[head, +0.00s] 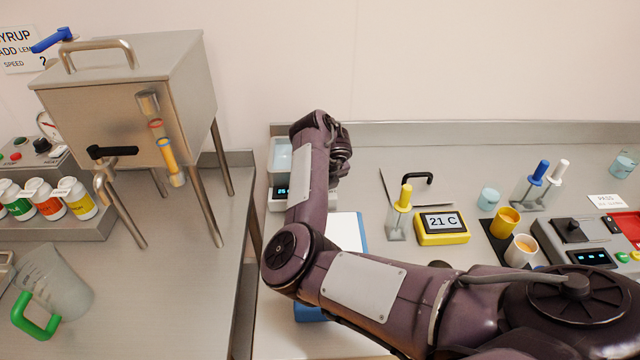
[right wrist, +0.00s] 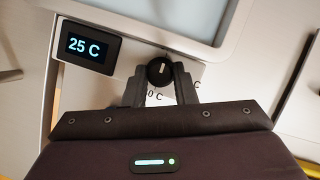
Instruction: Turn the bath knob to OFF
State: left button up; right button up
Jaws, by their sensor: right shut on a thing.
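The bath knob (right wrist: 159,72) is a round black knob with a white pointer mark, on the pale front panel of the bath in the right wrist view. The pointer aims roughly up in that view. My right gripper (right wrist: 158,80) is shut on the knob, with one dark finger on each side. Labels around the knob are partly hidden by the fingers; bits of "0 C" and "C" show. The bath display (right wrist: 86,47) reads 25 C. In the head view, the bath (head: 281,155) stands behind my right arm, which hides the knob and fingers. My left gripper is not in view.
A steel hopper (head: 130,100) on legs stands at the left. Right of my arm are a yellow timer-like display reading 21 C (head: 441,228), a yellow-handled tool in a holder (head: 399,215), cups (head: 506,221) and a control box (head: 590,250).

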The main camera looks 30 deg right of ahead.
jog(key=o, duration=0.7)
jog(key=shift+w+f, duration=0.1)
jog(key=v, duration=0.4)
jog(key=shift+r, duration=0.2)
jog(key=p+v, duration=0.1)
jog(key=v, duration=0.2)
jog(key=shift+r+p, duration=0.25)
jog(key=shift+p, duration=0.05)
jog(key=shift+f, duration=0.1)
